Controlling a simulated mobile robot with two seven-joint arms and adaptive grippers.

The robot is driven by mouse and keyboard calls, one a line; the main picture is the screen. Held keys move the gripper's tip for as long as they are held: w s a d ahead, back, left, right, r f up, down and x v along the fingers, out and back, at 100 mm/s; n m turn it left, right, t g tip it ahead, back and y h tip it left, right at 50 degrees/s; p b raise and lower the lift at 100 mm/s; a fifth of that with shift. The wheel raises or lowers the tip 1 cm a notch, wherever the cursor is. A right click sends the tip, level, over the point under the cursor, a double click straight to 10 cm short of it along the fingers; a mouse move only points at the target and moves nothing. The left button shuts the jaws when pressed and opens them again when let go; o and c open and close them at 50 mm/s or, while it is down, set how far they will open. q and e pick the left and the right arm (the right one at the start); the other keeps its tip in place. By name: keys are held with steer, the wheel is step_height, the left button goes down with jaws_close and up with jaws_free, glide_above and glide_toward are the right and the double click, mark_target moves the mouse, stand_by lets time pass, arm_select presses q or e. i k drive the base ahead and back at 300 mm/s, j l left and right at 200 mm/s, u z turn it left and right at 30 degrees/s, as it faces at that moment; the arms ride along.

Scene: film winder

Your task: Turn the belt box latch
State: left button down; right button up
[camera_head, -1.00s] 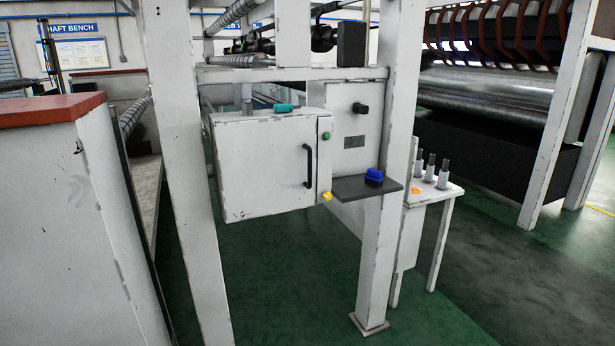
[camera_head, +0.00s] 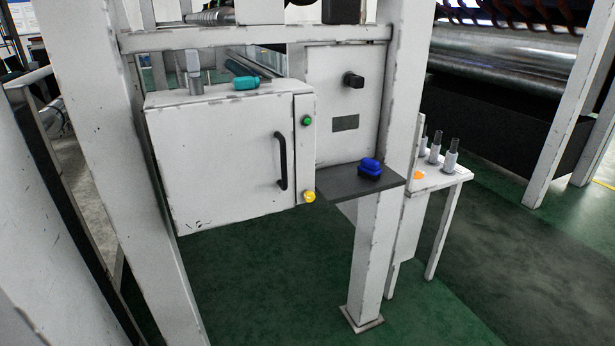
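A white box (camera_head: 222,160) with a black vertical door handle (camera_head: 281,160) hangs in the white frame. On its right edge strip are a green button (camera_head: 307,120) and a yellow knob (camera_head: 309,197). A black knob (camera_head: 353,80) sits on the white panel (camera_head: 330,101) behind and to the right, above a small dark plate (camera_head: 345,124). No label shows which of these is the belt box latch. The box door looks closed. Neither of my grippers is in view.
A dark shelf (camera_head: 335,185) holds a blue object (camera_head: 370,166). A teal object (camera_head: 246,84) lies on the box top. White posts (camera_head: 369,257) flank the box. A small white table (camera_head: 456,171) with several grey cylinders stands right. Green floor (camera_head: 260,280) below is clear.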

mark_target(309, 197)
steer(key=i+l, duration=0.3)
steer(key=i, duration=0.25)
steer(key=i+l+u, duration=0.1)
steer(key=i+l, duration=0.15)
steer(key=i, duration=0.3)
steer(key=j+z, duration=0.5)
steer(key=j, duration=0.15)
